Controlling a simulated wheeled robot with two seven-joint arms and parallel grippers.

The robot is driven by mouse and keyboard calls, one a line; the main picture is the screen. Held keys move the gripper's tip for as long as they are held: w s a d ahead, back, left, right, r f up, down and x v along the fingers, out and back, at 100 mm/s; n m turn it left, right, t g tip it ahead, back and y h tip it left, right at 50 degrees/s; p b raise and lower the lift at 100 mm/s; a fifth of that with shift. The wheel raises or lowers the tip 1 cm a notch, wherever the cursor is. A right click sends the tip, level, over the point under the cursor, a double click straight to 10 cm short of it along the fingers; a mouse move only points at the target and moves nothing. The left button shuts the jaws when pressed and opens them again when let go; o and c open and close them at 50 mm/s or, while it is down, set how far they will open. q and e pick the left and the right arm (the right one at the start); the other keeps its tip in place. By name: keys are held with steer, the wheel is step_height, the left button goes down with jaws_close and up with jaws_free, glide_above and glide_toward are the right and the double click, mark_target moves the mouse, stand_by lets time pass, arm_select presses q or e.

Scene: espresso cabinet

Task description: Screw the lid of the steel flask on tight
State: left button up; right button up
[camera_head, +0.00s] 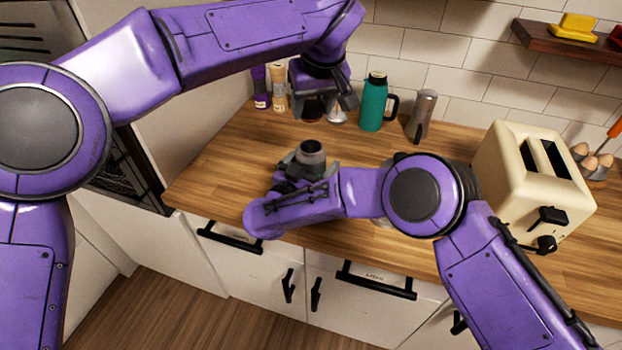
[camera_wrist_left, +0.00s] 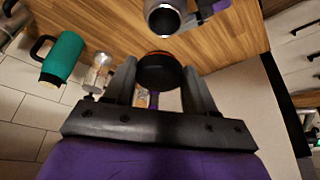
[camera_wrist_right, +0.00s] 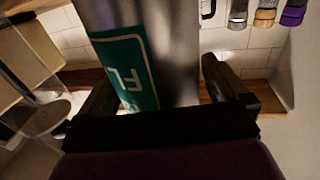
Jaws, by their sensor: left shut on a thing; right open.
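The steel flask (camera_head: 311,153) stands upright on the wooden counter with its mouth open. In the right wrist view its brushed body (camera_wrist_right: 175,45) shows a teal label. My right gripper (camera_wrist_right: 160,95) is open, with its fingers on either side of the flask body. My left gripper (camera_head: 325,98) is shut on the lid (camera_wrist_left: 158,74), a black round cap with an orange ring. The lid is held in the air, above and behind the flask in the head view, apart from the mouth. In the left wrist view the flask's dark mouth (camera_wrist_left: 163,19) shows beyond the lid.
A teal jug (camera_head: 373,103) and a grey pot (camera_head: 421,116) stand by the tiled wall. Spice jars (camera_head: 278,88) stand at the back left. A cream toaster (camera_head: 530,180) is at the right. The counter left of the flask is clear.

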mark_target(314, 120)
arm_select(q)
steer(key=shift+w, duration=0.1)
arm_select(e)
steer(key=shift+w+d, duration=0.25)
steer(key=shift+w, duration=0.2)
steer(key=shift+c, duration=0.7)
steer(key=c, duration=1.3)
arm_select(q)
steer(key=shift+s+f, duration=0.15)
steer(key=shift+f, duration=1.1)
steer(key=shift+s+f, duration=0.1)
steer(key=shift+f, duration=1.15)
arm_select(e)
steer(key=shift+o, duration=0.2)
arm_select(q)
steer(key=shift+f, duration=0.9)
arm_select(e)
steer(key=shift+s, duration=0.1)
arm_select(q)
steer(key=shift+f, duration=0.6)
